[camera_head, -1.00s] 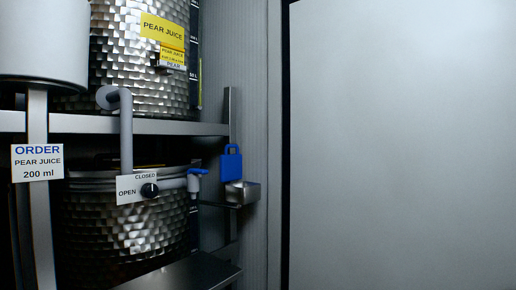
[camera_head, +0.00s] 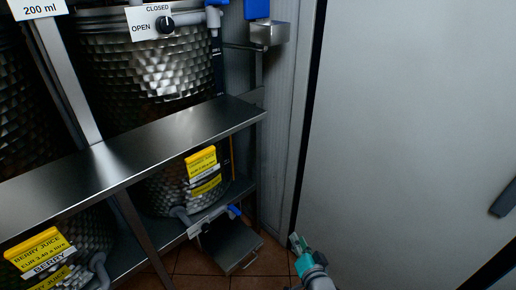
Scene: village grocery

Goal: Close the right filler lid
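I cannot make out a filler lid in this view. A hammered steel tank (camera_head: 165,65) stands on the upper shelf, with a white plate marked OPEN and CLOSED and a black knob (camera_head: 165,22) at its front. Its top is cut off by the frame.
A steel shelf (camera_head: 135,145) runs across the left. A dark tray (camera_head: 228,247) sits low below a blue-handled tap. A small steel box (camera_head: 268,34) is fixed at the shelf's upper right. A pale door or panel (camera_head: 420,120) with a dark handle (camera_head: 503,200) fills the right.

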